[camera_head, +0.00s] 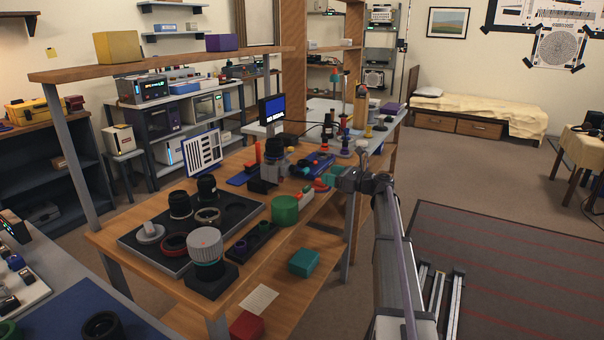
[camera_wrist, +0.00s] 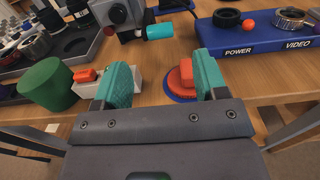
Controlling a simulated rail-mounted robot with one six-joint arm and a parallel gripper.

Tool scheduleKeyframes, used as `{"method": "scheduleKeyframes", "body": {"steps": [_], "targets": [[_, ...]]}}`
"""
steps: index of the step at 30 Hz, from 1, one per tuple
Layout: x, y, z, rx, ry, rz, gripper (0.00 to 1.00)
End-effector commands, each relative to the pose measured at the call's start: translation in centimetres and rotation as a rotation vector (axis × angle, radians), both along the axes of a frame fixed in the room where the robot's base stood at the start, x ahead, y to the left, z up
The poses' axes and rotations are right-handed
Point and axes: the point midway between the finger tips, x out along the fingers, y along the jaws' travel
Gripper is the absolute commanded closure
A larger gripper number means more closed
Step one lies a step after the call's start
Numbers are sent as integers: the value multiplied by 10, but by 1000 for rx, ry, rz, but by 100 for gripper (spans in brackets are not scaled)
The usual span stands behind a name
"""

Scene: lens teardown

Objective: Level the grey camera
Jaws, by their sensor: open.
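The grey camera (camera_head: 273,150) stands on the wooden workbench in the head view, on a dark mount, with a dark round top. In the wrist view a grey body with a red dot, likely this camera (camera_wrist: 113,14), is cut off by the top edge. A teal cylinder (camera_wrist: 160,32) sticks out beside it to the right. I cannot tell if the camera is tilted. My gripper (camera_wrist: 163,80) is open, its teal fingers pointing toward the bench, short of the camera and cylinder. My gripper also shows at the bench's right edge in the head view (camera_head: 333,175).
A red part on a blue disc (camera_wrist: 182,80) lies between the fingers in view. A green cylinder (camera_wrist: 47,86) and a pale block with red parts (camera_wrist: 108,80) are at left. A blue POWER/VIDEO panel (camera_wrist: 255,38) is at right. Bare wood lies in front of the camera.

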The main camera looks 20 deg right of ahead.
Motion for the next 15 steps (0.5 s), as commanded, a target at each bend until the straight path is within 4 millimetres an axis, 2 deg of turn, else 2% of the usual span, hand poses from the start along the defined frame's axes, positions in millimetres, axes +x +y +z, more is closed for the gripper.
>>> {"method": "scheduleKeyframes", "body": {"steps": [9, 15], "targets": [[54, 42, -1, -3, -1, 5, 34], [78, 62, -1, -4, -1, 4, 34]]}}
